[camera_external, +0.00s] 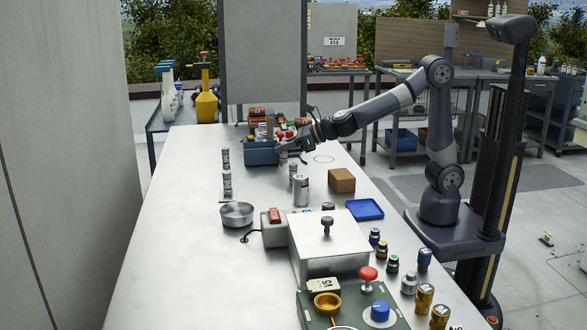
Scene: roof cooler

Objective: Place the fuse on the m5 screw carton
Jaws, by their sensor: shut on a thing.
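My gripper (287,144) is at the far part of the long white table, beside the right end of a blue bin. It is shut on a small pale cylinder, seemingly the fuse (284,157), which hangs below the fingers and is partly hidden by them. Similar grey cylinders with dark bands stand on the table. A small cream carton (323,285) with dark lettering, possibly the M5 screw carton, lies at the near end by a green control panel. A plain brown box (341,180) stands mid-table; no lettering is readable on it.
The blue bin (261,154) holds several red and green items. The table's left side is clear.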

